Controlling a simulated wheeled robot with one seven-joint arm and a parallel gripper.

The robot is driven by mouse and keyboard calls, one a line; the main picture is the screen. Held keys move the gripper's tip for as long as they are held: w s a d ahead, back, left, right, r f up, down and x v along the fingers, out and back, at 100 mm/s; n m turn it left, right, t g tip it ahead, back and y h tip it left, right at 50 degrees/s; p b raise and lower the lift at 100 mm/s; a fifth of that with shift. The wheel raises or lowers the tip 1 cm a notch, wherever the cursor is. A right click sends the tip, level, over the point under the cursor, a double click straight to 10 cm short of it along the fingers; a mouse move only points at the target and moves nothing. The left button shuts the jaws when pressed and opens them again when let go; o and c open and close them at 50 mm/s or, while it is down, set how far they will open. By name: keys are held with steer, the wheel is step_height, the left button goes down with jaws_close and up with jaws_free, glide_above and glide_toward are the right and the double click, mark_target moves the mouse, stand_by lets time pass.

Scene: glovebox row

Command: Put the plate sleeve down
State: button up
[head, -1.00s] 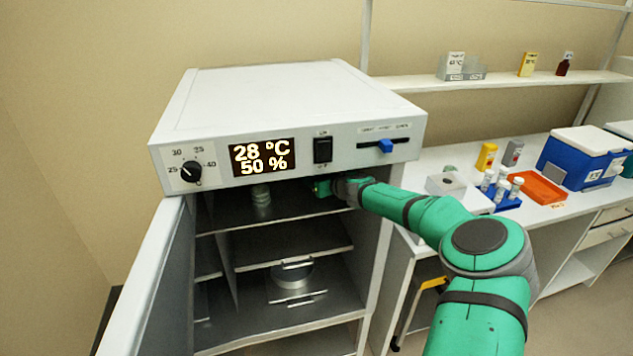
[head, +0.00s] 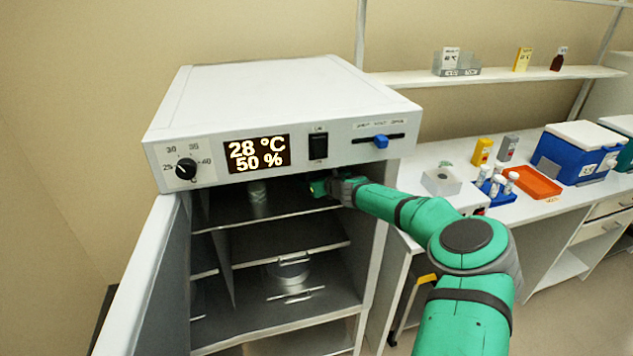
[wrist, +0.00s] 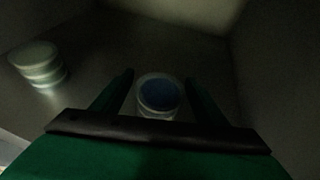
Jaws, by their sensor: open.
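The plate sleeve, a round stack with a blue top (wrist: 158,90), stands upright on the dark shelf in the wrist view. It lies between and just beyond the fingertips of my gripper (wrist: 158,78). The fingers are spread on either side, with a gap visible to the stack. In the head view my gripper (head: 320,188) reaches into the upper compartment of the open incubator (head: 285,140); the sleeve cannot be made out there.
Another pale round stack (wrist: 40,64) stands to the left on the same shelf; it also shows in the head view (head: 257,195). The incubator door (head: 140,275) hangs open at left. A round metal pot (head: 288,270) sits on a lower shelf.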

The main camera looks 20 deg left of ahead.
steer(key=v, duration=0.5)
steer(key=shift+d+r, duration=0.2)
steer(key=s+d, duration=0.8)
steer(key=shift+s+d, duration=0.15)
steer(key=shift+d, duration=0.05)
steer(key=shift+a+f, duration=0.1)
